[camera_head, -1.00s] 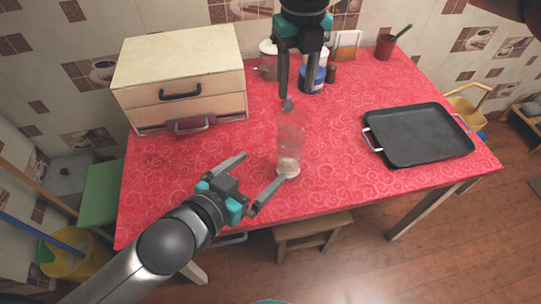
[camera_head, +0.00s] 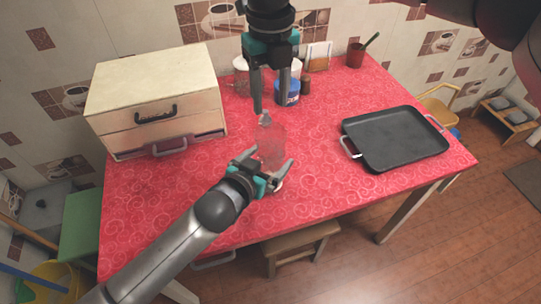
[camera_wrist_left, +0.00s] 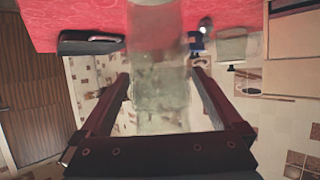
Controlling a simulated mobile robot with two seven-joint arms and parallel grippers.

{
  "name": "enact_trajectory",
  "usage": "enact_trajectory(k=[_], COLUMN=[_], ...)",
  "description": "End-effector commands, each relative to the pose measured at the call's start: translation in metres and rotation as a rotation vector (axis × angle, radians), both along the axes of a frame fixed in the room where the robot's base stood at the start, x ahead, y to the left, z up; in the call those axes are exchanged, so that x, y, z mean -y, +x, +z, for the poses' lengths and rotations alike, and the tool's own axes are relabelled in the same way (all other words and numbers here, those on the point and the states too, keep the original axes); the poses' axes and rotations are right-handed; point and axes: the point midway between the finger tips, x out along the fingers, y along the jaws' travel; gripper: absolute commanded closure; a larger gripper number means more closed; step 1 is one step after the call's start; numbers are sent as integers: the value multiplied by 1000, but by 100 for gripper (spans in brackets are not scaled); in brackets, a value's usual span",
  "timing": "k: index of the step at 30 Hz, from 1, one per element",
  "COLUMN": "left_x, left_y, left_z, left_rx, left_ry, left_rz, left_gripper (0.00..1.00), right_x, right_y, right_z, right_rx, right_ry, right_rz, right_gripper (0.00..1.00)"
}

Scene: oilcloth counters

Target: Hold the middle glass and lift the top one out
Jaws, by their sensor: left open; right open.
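A stack of clear glasses (camera_head: 271,134) stands upright on the red patterned oilcloth near the table's front edge. The glasses are see-through, so I cannot tell each one apart. My left gripper (camera_head: 267,163) is open, with its fingers around the lower part of the stack; I cannot tell whether they touch it. In the left wrist view the stack (camera_wrist_left: 162,85) stands between the two open fingers. My right gripper (camera_head: 271,106) is open and points down, just above and behind the top of the stack.
A cream drawer cabinet (camera_head: 150,80) stands at the left. A black tray (camera_head: 395,137) with handles lies at the right. A blue-and-white jar (camera_head: 289,94), a dark small jar (camera_head: 305,84) and a red cup (camera_head: 355,56) stand at the back. The cloth between stack and tray is clear.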

Motion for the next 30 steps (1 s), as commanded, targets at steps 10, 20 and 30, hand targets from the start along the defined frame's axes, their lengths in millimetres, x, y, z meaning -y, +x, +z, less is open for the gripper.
enact_trajectory(k=[10,20,30], left_x=[4,4,4], left_y=[8,8,7], left_z=[-3,-3,-3], left_rx=[1,1,1], left_ry=[0,0,0], left_rz=[-1,-1,-1], left_gripper=[0,22,61], right_x=[0,0,0], right_y=[0,0,0], right_z=[0,0,0], right_rx=[0,0,0], right_ry=[0,0,0], right_rz=[0,0,0], right_gripper=[50,50,50])
